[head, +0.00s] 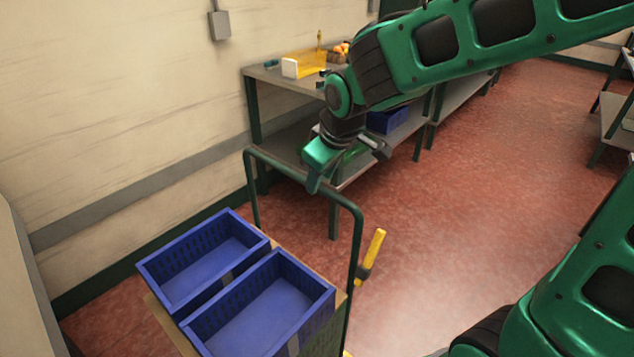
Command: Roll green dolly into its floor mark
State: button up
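The green dolly (358,240) stands at the lower left, near the wall. Its tall dark green push handle faces the benches, and two blue crates, a left one (203,260) and a right one (262,308), sit on its deck. My gripper (313,184) is at the handle's top bar, with a finger overlapping the bar in the picture. The second finger is hidden, so I cannot tell whether it is closed around the bar. A yellow strip (374,248) shows just right of the handle; it may be part of the floor mark.
A workbench (268,78) along the wall behind the handle holds a yellow tray (304,64) and small items. Another blue crate (388,120) sits on its lower shelf. Shelving (615,118) stands at the right edge. The red floor (450,200) between is clear.

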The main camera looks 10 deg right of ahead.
jog(key=v, duration=0.7)
jog(key=shift+r, duration=0.25)
jog(key=s+d+f+m+g+h, duration=0.15)
jog(key=s+d+m, duration=0.3)
jog(key=d, duration=0.45)
jog(key=s+d+f+m+g, duration=0.1)
jog(key=s+d+f+m, duration=0.2)
jog(key=s+d, duration=0.5)
jog(key=s+d+f+m+g, duration=0.2)
jog(key=s+d+m, duration=0.4)
jog(key=s, duration=0.5)
jog(key=d+f, duration=0.1)
jog(key=d, duration=0.1)
jog(key=shift+s+d+f+y, duration=0.15)
jog(key=shift+s+d+y, duration=0.1)
jog(key=shift+s+y, duration=0.1)
jog(key=shift+m+g, duration=0.25)
jog(key=shift+w+f, duration=0.25)
jog(key=shift+w, duration=0.4)
